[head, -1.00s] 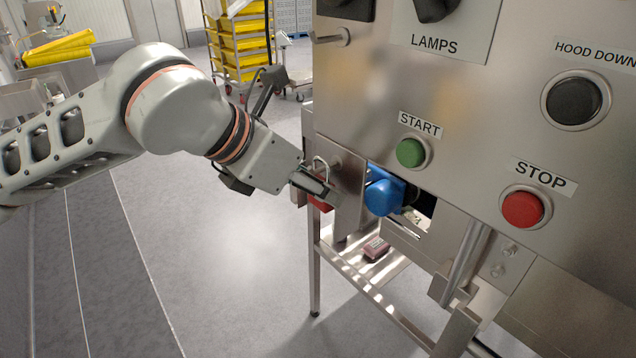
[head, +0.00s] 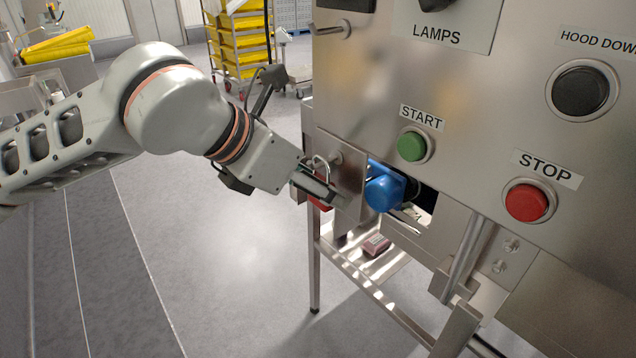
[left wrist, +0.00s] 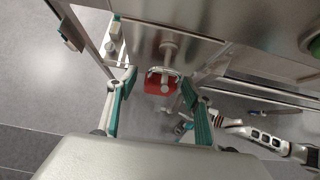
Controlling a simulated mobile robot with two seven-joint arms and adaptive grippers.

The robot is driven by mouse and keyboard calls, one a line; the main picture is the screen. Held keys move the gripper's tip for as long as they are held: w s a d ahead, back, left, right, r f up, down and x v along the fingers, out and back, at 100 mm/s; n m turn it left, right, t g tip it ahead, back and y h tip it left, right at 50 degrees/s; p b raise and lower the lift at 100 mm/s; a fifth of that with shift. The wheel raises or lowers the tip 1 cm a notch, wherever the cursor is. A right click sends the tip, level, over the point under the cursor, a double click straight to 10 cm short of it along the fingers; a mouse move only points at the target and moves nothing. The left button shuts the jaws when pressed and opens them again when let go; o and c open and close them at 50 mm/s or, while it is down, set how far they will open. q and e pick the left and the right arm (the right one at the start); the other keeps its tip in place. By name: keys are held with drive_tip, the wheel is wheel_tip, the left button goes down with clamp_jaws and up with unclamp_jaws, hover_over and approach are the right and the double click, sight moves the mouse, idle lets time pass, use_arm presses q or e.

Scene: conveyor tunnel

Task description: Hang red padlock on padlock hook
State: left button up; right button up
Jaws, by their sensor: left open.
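The red padlock (left wrist: 160,84) hangs by its shackle at the peg-like padlock hook (left wrist: 168,49) on the steel panel, in the left wrist view. In the head view its red body (head: 318,204) is mostly hidden behind my left gripper (head: 322,190), and the shackle shows above the fingers. My left gripper is open, with one teal-padded finger on each side of the padlock in the left wrist view (left wrist: 155,98). Finger contact cannot be told. What looks like my right gripper (left wrist: 185,125) shows small in the left wrist view; its jaws are unclear.
The steel control panel has a green start button (head: 412,146) and a red stop button (head: 526,202). A blue rounded part (head: 384,188) sits right of the padlock. A dark red block (head: 376,245) lies on the lower shelf. Another peg (head: 334,29) juts out above.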

use_arm(q)
drive_tip(key=shift+r, duration=0.1)
drive_tip(key=v, duration=1.1)
drive_tip(key=shift+s+a+r, duration=0.2)
drive_tip(key=shift+a+r, duration=0.05)
drive_tip(key=shift+a, duration=0.05)
